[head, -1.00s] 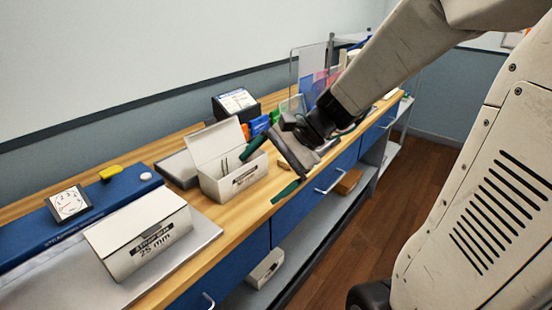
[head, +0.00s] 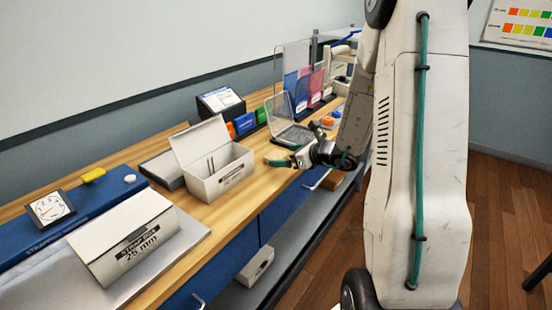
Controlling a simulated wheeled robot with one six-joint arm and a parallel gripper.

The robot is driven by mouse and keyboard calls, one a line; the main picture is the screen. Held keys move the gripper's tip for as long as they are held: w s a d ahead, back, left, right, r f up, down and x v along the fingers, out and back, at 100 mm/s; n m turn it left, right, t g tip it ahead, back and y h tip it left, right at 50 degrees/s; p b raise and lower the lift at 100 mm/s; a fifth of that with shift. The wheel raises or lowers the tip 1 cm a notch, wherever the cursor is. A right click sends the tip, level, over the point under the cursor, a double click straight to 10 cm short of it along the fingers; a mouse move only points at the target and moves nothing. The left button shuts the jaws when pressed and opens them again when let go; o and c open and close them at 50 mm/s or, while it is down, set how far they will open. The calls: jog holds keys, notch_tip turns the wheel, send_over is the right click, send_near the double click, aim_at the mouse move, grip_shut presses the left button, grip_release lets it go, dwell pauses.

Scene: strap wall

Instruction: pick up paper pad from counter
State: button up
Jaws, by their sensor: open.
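I cannot pick out a paper pad for certain on the wooden counter (head: 238,200). My gripper (head: 283,157) is open, with green-tipped fingers pointing left over the counter's front edge. It is right of the open white box (head: 224,183) and in front of the clear open case (head: 290,132).
A closed white strap box (head: 122,238) marked 25 mm stands at the left on a grey plate. Behind are a blue unit with a dial (head: 50,208), a tilted display (head: 220,99) and coloured upright panels (head: 303,88). Blue drawers and a lower shelf run below the counter.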

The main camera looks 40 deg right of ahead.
aim_at(280, 156)
jog(key=shift+x, duration=1.6)
jog(key=shift+s, duration=0.1)
jog(key=c, duration=1)
jog(key=shift+c, duration=0.2)
